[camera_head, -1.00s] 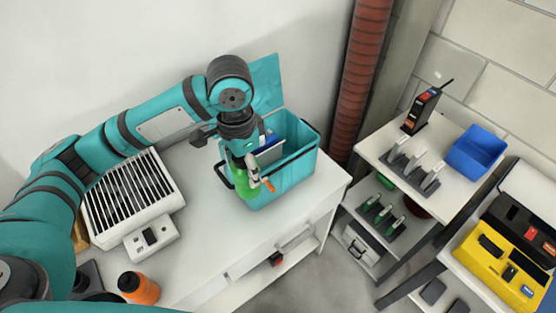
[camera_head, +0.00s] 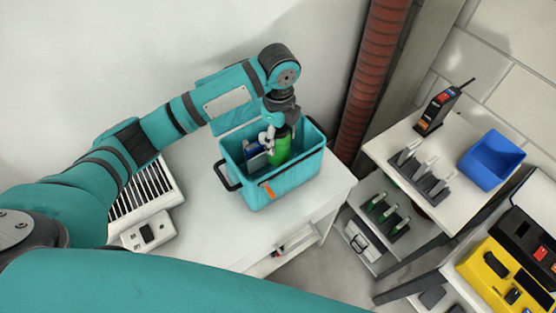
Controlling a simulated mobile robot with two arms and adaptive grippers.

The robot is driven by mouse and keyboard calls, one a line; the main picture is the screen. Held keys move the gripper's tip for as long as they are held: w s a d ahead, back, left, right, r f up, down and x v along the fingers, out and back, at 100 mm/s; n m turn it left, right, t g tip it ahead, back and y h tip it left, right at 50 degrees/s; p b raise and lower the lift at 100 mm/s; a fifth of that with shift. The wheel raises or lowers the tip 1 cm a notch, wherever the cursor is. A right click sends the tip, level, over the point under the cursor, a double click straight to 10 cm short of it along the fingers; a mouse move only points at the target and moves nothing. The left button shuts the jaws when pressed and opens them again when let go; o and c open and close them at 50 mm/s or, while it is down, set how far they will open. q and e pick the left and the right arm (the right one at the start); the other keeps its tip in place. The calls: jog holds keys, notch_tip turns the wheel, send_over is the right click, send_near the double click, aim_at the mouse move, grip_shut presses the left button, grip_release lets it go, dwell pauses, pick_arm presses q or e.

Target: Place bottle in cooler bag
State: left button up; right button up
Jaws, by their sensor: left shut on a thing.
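The teal cooler bag (camera_head: 292,180) stands open on the white table, with its dark handle at the left side and an orange tag on its front. My left gripper (camera_head: 273,138) points down over the bag's opening and is shut on the green bottle (camera_head: 281,150). The bottle is roughly upright, with its lower part inside the opening. Whether its base touches the bag's floor is hidden by the front wall. My right gripper is not in view.
A blue and white item (camera_head: 253,152) lies in the bag beside the bottle. A white slatted appliance (camera_head: 146,190) stands left of the bag. A red-brown pipe (camera_head: 368,80) rises behind right. Shelving with a blue bin (camera_head: 490,160) stands right; the table front is clear.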

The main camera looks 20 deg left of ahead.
aim_at(279, 162)
pick_arm(q)
notch_tip(279, 162, down, 11)
jog(key=shift+w+r+p, duration=0.1)
jog(key=shift+p, duration=0.25)
jog(key=o, duration=1.5)
notch_tip(279, 162, up, 12)
jog(key=shift+b, duration=0.5)
